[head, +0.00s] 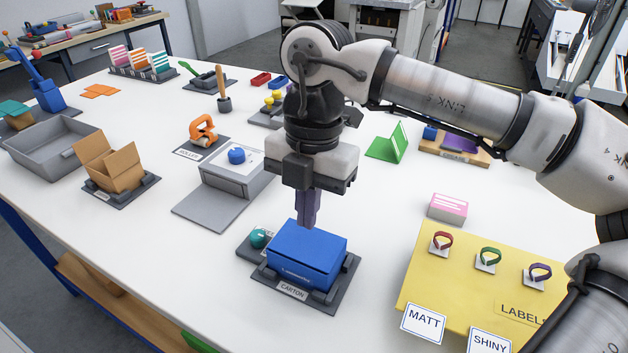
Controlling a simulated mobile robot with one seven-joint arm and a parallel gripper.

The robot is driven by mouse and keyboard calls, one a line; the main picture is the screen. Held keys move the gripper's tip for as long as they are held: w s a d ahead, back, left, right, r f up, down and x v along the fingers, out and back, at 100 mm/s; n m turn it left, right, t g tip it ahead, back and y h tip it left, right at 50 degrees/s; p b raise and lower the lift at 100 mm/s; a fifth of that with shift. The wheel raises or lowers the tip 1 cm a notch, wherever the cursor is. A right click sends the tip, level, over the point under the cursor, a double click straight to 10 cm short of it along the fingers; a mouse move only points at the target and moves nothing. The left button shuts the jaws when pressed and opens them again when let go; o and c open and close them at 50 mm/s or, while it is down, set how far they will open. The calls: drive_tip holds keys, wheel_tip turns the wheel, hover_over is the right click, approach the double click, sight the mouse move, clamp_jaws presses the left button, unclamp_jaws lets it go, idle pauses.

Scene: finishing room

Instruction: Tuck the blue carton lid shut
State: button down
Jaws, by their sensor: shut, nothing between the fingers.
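The blue carton (295,267) sits in a dark grey holder marked CARTON (340,288) on the white table. Its blue lid (308,244) lies over the top, sloping down toward the front left. Whether the lid's flap is tucked in cannot be told from this view. My gripper (308,222) points straight down with its fingers together and empty. The fingertips are at the lid's back edge in the picture; whether they touch it I cannot tell.
A teal ball (258,238) sits on the holder's left side. A grey box with a flap (225,190) stands behind left. A yellow board (465,280) with several coloured bands and a pink block (447,207) are at right. White table is bare between the carton and the yellow board.

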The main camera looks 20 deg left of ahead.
wheel_tip(320, 180, up, 6)
drive_tip(key=p, duration=0.3)
drive_tip(key=shift+p, duration=0.35)
